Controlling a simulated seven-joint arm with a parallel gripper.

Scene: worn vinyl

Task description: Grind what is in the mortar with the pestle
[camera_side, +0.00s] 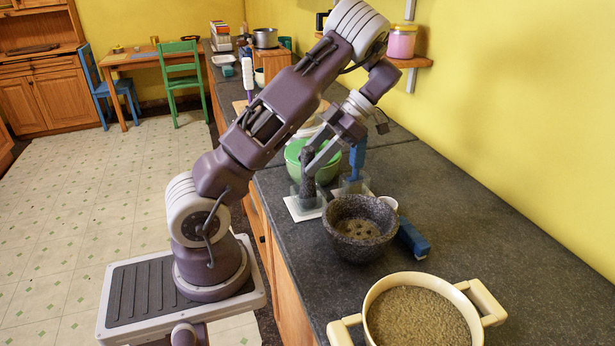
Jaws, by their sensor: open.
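The dark stone mortar (348,247) stands on the counter in front of my gripper, with small brownish pieces on its inner floor. The pestle (308,186), dark and rough, stands upright in a clear holder on a white square to the left of the mortar. My gripper (317,162) is open and points down at the pestle's upper part. Its fingers overlap the pestle's top in the picture. I cannot tell whether they touch it or whether it lies fully between them.
A blue-handled tool (357,160) stands in a second holder just right of my gripper. A green bowl (294,153) is behind. A cream pot (368,300) of grain stands at front.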

